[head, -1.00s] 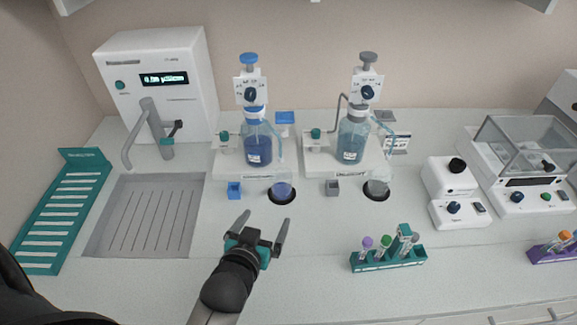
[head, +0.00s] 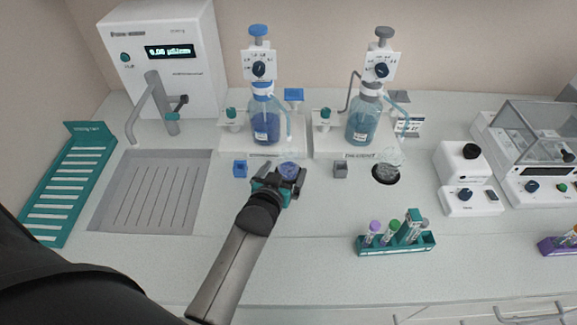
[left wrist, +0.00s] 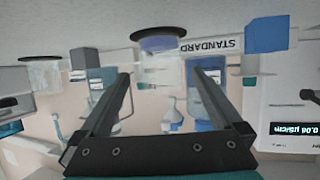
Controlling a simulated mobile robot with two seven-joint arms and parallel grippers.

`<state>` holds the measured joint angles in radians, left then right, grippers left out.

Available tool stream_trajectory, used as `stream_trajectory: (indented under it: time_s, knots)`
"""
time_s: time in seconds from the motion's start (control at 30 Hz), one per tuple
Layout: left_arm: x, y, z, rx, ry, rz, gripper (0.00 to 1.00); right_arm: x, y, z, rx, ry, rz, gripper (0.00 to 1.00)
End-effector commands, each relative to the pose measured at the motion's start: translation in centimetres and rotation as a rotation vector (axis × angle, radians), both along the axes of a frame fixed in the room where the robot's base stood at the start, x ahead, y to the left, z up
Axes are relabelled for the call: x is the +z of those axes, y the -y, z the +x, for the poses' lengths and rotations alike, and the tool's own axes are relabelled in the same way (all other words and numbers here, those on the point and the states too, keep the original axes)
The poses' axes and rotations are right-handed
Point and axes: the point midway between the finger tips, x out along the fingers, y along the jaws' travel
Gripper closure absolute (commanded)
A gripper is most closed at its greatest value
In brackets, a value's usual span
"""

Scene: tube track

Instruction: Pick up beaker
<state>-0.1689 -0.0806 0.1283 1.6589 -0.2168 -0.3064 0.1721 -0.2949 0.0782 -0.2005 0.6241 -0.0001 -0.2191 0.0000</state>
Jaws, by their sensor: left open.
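A small clear beaker with blue liquid (head: 288,169) stands in front of the left dispenser, the one with the blue-topped bottle. My left gripper (head: 277,173) is open at this beaker, its fingers to either side of it in the head view. In the upside-down left wrist view, the clear beaker (left wrist: 163,70) shows between the spread fingertips (left wrist: 160,76), on a dark round spot (left wrist: 165,38). I cannot tell whether either finger touches it. My gripper hides the beaker's lower part in the head view. A second clear beaker (head: 388,160) stands by the right dispenser. My right gripper is out of view.
The dispenser bottles, blue (head: 267,125) and pale teal (head: 363,127), stand close behind. A teal tube rack (head: 397,244) stands front right. A sink (head: 150,190) lies left. The front counter is mostly clear.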

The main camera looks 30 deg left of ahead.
Motion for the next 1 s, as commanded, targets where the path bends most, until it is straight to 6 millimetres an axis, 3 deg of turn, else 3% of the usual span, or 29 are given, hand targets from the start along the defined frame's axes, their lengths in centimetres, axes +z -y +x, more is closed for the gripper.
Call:
stream_trajectory:
  time_s: [0.43,0.8,1.0]
  knots:
    - [-1.3,-1.0,4.4,0.0,0.0,0.0,0.0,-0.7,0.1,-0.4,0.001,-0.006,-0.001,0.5]
    - [-1.5,-1.1,4.9,0.0,-0.001,0.0,0.0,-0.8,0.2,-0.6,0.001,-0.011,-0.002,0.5]
    - [-1.5,-1.1,4.9,0.0,-0.001,0.0,0.22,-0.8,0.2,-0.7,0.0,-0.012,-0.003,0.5]
